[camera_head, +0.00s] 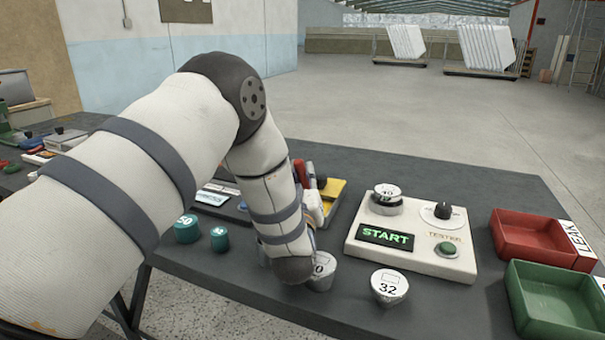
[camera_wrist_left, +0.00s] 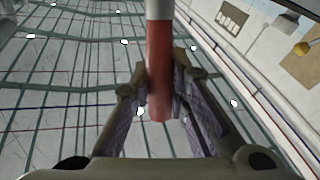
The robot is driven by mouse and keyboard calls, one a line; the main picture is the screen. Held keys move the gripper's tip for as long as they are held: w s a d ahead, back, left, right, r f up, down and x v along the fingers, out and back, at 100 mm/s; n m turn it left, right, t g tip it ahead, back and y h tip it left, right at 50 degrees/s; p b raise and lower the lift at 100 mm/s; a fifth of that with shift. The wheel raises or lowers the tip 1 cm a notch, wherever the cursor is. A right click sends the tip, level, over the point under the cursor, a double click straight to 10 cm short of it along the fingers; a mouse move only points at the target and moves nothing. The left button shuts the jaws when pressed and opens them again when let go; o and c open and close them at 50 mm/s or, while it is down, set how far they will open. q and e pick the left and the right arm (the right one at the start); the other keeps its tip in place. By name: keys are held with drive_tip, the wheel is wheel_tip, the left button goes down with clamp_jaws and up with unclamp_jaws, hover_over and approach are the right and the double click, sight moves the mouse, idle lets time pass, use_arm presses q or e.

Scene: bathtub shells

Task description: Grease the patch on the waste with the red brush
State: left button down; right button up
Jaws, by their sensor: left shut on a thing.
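My left gripper (camera_wrist_left: 168,75) is shut on the red brush (camera_wrist_left: 158,45) in the left wrist view; its red shaft and a pale band show, and its bristles are out of view. In the head view my left arm bends over the table and largely hides this gripper. Silver wastes stand on the table: one marked 32 (camera_head: 389,289), and one (camera_head: 321,272) beside my arm, its number partly covered. Another silver waste (camera_head: 387,193) sits on the tester. Pale rectangles show on the tops of the two table wastes; I cannot tell which is the patch. My right gripper is not in view.
The cream tester (camera_head: 415,258) has a START display, a knob and a green button. A red tray (camera_head: 540,236) marked LEAK and a green tray (camera_head: 560,305) are at the right. Teal cylinders (camera_head: 187,229) stand left of my arm.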

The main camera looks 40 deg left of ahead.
sight(303, 163)
use_arm(q)
drive_tip(key=shift+s+d+f+b, duration=0.1)
drive_tip(key=shift+s+f+b, duration=0.05)
drive_tip(key=shift+f, duration=0.45)
drive_tip(key=shift+s+d+f+b, duration=0.1)
drive_tip(key=shift+s+f+b, duration=0.05)
drive_tip(key=shift+f, duration=0.4)
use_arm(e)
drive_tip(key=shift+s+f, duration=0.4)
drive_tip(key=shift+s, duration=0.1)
use_arm(q)
drive_tip(key=shift+s+f+p, duration=0.15)
drive_tip(key=shift+f+p, duration=0.2)
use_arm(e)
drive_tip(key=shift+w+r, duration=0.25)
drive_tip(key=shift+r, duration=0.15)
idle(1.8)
use_arm(q)
drive_tip(key=r+p, duration=0.1)
drive_tip(key=r, duration=0.1)
drive_tip(key=r+p, duration=0.1)
drive_tip(key=r, duration=0.2)
drive_tip(key=w+r+p, duration=0.1)
drive_tip(key=r, duration=0.2)
drive_tip(key=shift+a+r, duration=0.1)
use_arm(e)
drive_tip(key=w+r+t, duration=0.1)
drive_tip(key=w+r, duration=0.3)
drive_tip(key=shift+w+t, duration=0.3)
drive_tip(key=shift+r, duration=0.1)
